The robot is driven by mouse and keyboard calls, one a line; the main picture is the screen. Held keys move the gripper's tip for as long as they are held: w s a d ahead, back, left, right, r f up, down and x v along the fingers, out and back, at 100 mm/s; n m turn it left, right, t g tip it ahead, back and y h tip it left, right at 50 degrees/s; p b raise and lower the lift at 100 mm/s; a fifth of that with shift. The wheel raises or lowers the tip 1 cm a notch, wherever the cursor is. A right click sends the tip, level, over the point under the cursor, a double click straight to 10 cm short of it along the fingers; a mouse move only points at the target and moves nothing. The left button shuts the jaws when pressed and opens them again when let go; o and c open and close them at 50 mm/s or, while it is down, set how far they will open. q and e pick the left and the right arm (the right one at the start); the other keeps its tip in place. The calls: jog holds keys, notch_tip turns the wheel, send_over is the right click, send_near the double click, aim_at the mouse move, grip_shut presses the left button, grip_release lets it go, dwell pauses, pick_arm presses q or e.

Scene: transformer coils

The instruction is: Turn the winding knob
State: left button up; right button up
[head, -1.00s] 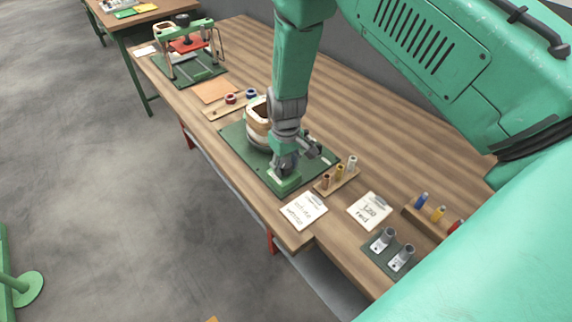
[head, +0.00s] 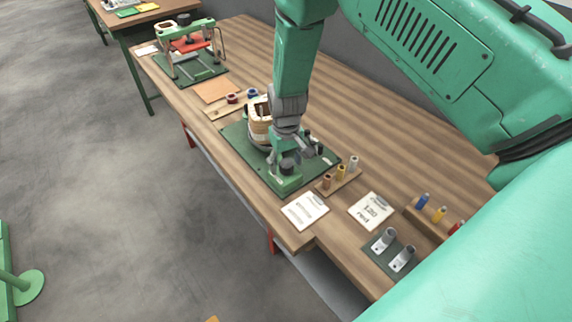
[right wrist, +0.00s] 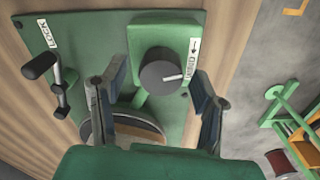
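The winding knob (right wrist: 160,75) is a dark round knob with a white pointer line on a green block. In the head view the knob (head: 287,165) stands at the near end of the green winder plate (head: 243,148). My right gripper (right wrist: 159,72) is open and empty in the right wrist view, with one finger on each side of the knob and gaps between. In the head view my right gripper (head: 296,150) is just above and behind the knob. A label (right wrist: 193,60) sits beside the knob; its text is hard to read. My left gripper is not in view.
A lock lever (right wrist: 57,85) with a black handle stands on the same plate. The wound coil (head: 260,120) is behind the gripper. A spool rack (head: 338,180), note cards (head: 306,210) and a terminal plate (head: 382,255) lie nearer on the bench.

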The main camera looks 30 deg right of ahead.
aim_at(286, 163)
jog(key=shift+s+f, duration=0.1)
jog(key=shift+s, duration=0.1)
notch_tip(286, 163, up, 12)
dwell(0.5)
jog(key=shift+f, duration=0.1)
dwell(0.3)
